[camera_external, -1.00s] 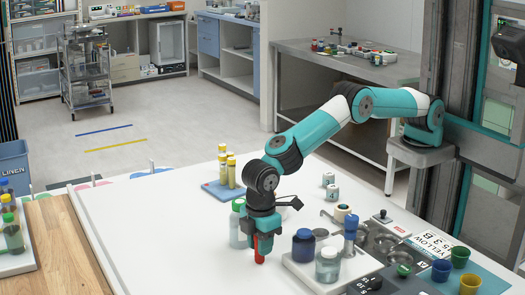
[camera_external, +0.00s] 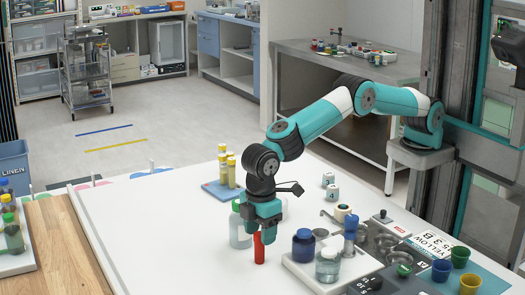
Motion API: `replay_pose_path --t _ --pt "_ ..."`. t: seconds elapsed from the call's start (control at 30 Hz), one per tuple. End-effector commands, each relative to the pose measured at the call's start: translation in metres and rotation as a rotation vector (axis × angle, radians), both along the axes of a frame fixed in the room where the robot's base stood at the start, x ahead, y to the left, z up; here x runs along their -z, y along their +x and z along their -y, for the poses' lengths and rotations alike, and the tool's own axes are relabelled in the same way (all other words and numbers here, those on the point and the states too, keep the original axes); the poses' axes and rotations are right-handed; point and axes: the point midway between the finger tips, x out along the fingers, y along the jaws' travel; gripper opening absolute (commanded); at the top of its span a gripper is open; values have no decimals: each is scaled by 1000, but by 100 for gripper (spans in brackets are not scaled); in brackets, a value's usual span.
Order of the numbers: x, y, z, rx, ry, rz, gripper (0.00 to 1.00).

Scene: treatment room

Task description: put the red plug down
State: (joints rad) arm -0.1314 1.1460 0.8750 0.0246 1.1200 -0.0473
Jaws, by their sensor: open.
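The red plug (camera_external: 259,249) stands upright on the white table (camera_external: 170,245), left of the tray with bottles. My gripper (camera_external: 260,228) is open just above it, pointing down, with its fingertips around or beside the plug's top. The view does not show clearly whether any finger touches the plug.
A clear bottle with a green cap (camera_external: 239,232) stands close behind my gripper on the left. A dark blue jar (camera_external: 303,246) and a clear jar (camera_external: 328,266) stand on the tray to the right. Yellow-capped tubes (camera_external: 231,173) stand farther back. The table's front left is clear.

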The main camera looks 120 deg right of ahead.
Motion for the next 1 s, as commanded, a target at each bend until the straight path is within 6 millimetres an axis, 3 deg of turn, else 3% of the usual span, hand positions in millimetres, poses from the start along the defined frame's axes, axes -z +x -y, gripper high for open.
replay_pose_path --t 0.2,0.47,0.63,0.77,0.87,1.0 --pt "-49 1 -1 0 1 5 53" --pt "-82 -1 -1 -2 0 1 53" --pt "-114 -21 -11 -50 14 16 53" --pt "-154 -70 -27 -136 46 37 53" --pt "-179 -125 -39 -208 85 51 53" --pt "-200 -216 -53 -299 156 69 53"
